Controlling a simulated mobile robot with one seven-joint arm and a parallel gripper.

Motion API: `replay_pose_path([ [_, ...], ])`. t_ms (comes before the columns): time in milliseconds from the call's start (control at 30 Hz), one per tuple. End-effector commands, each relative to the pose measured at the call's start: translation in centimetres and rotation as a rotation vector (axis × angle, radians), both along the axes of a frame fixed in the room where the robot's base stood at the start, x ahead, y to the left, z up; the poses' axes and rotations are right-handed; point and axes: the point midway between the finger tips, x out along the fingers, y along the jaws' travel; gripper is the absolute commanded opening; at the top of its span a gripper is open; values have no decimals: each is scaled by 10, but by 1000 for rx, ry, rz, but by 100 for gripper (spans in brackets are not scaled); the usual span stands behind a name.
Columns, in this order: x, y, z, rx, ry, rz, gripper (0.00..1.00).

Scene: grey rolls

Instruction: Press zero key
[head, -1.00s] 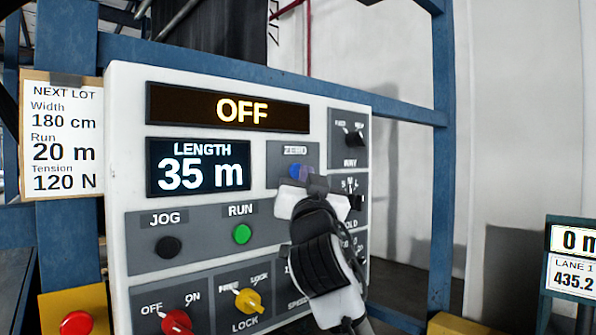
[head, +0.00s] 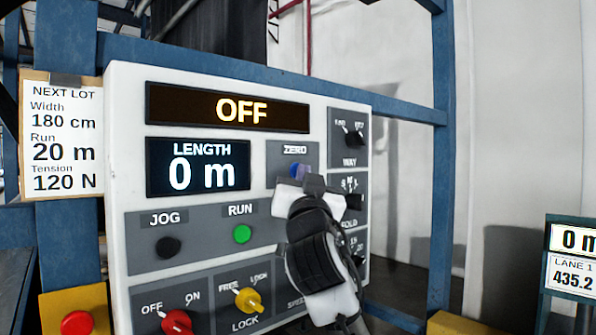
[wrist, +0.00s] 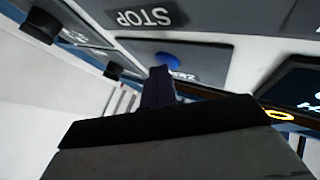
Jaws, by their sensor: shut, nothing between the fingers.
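The blue zero key (head: 297,170) sits under the ZERO label (head: 294,150) on the white control panel (head: 120,90). My gripper (head: 313,184) is shut and empty, with its tips just below and right of the key in the head view, partly covering it. In the wrist view the blue key (wrist: 167,61) shows just beyond the tip of the dark fingers (wrist: 158,86). I cannot tell whether they touch. The LENGTH display (head: 198,168) reads 0 m, and the display above it (head: 228,108) reads OFF.
A black JOG button (head: 169,247) and green RUN button (head: 242,234) lie lower left. Red (head: 178,322) and yellow (head: 248,300) selectors are below, and dark knobs such as WAY (head: 354,138) line the right side. A STOP label (wrist: 143,17) shows in the wrist view.

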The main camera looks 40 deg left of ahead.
Motion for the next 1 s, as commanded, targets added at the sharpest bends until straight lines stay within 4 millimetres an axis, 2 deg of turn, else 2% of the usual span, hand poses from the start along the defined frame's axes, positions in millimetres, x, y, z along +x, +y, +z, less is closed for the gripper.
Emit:
replay_pose_path([
  [467,0,2,-1,-2,1,0,0],
  [800,-1,-13,-1,0,1,1,0],
  [1000,-1,-14,-1,-1,1,0,0],
])
